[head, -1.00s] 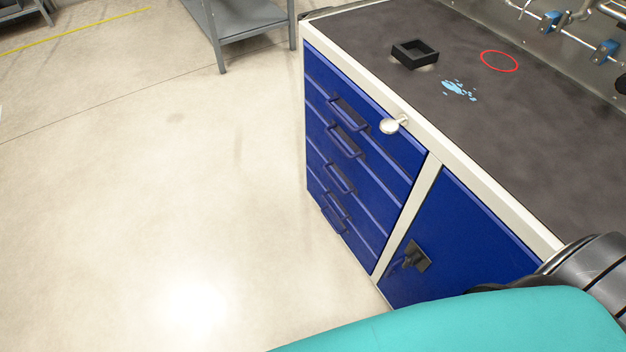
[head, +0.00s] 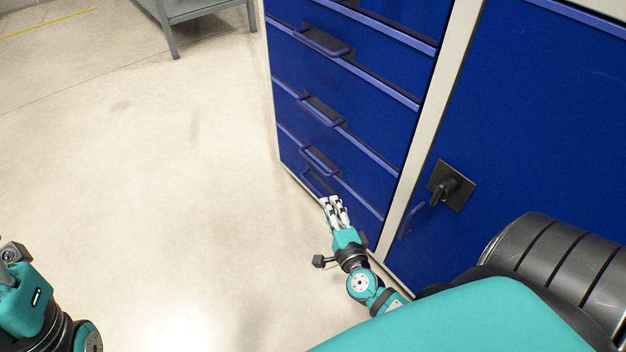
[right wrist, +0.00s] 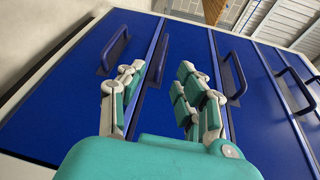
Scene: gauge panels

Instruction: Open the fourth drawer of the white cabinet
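The white-framed cabinet (head: 452,75) has a stack of blue drawers with bar handles, all looking shut. A lower drawer handle (head: 320,160) is just above my right gripper (head: 335,199) in the head view, and the lowest handle (head: 318,183) is partly hidden by its fingers.
A blue door (head: 540,120) with a black latch (head: 450,186) is right of the drawers. A grey metal stand (head: 200,12) is at the back. The pale floor (head: 150,170) left of the cabinet is clear.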

